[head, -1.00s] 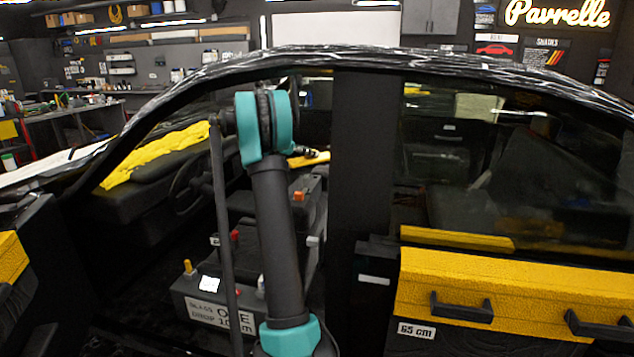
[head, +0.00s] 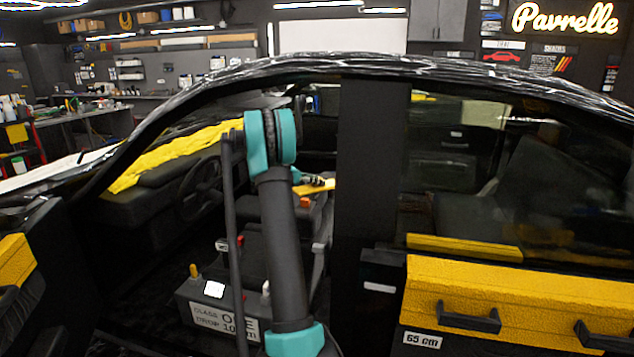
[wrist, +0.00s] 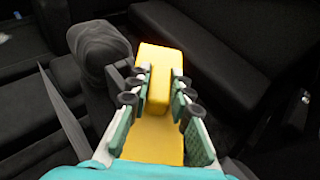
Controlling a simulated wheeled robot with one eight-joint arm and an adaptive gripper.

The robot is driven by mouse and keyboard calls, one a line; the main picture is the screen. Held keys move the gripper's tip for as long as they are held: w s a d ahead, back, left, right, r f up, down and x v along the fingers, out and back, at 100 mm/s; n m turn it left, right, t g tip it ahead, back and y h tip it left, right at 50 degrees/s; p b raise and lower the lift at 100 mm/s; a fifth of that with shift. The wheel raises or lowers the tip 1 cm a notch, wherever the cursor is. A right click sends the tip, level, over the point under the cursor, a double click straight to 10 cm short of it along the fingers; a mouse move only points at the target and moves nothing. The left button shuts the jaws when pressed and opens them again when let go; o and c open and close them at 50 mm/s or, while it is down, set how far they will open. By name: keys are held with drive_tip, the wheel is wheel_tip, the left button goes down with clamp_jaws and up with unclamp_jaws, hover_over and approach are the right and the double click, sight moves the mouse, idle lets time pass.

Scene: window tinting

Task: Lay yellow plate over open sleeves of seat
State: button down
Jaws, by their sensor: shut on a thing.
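My gripper (wrist: 160,90) is shut on the raised grip of the yellow plate (wrist: 155,135), with a finger pad on each side. In the head view the yellow plate (head: 318,187) shows as a small strip inside the car, beyond my arm, partly hidden by it. A dark seat-like block (head: 262,250) with small red and orange parts stands inside the door opening, partly behind my arm. I cannot tell its sleeves. No sleeve openings can be made out in the wrist view, and I cannot tell whether the plate touches anything.
The dark door pillar (head: 370,170) stands right of my arm, and the roof edge (head: 300,66) arches above. A steering wheel (head: 200,187) is at left. A yellow-topped door panel (head: 540,300) is at lower right. A dark rounded knob (wrist: 103,55) is close left of my gripper.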

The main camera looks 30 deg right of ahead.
drive_tip(key=shift+f, duration=0.1)
drive_tip(key=c, duration=1.4)
unclamp_jaws()
drive_tip(key=shift+o, duration=0.2)
drive_tip(key=s+v, duration=0.1)
drive_tip(key=v, duration=1)
drive_tip(key=s+a+f+m+t+y, duration=0.1)
drive_tip(key=s+a+f+m+y, duration=0.3)
drive_tip(key=s+a, duration=0.8)
drive_tip(key=s+a+f+m+t+y, duration=0.2)
drive_tip(key=s+a+f+m+y, duration=0.3)
drive_tip(key=s+a, duration=0.7)
drive_tip(key=s+a+f+m+t+y, duration=0.2)
drive_tip(key=s+a+f+m+y, duration=0.2)
drive_tip(key=s+a+f+m, duration=0.4)
drive_tip(key=s+a+f, duration=0.1)
drive_tip(key=s+a, duration=0.4)
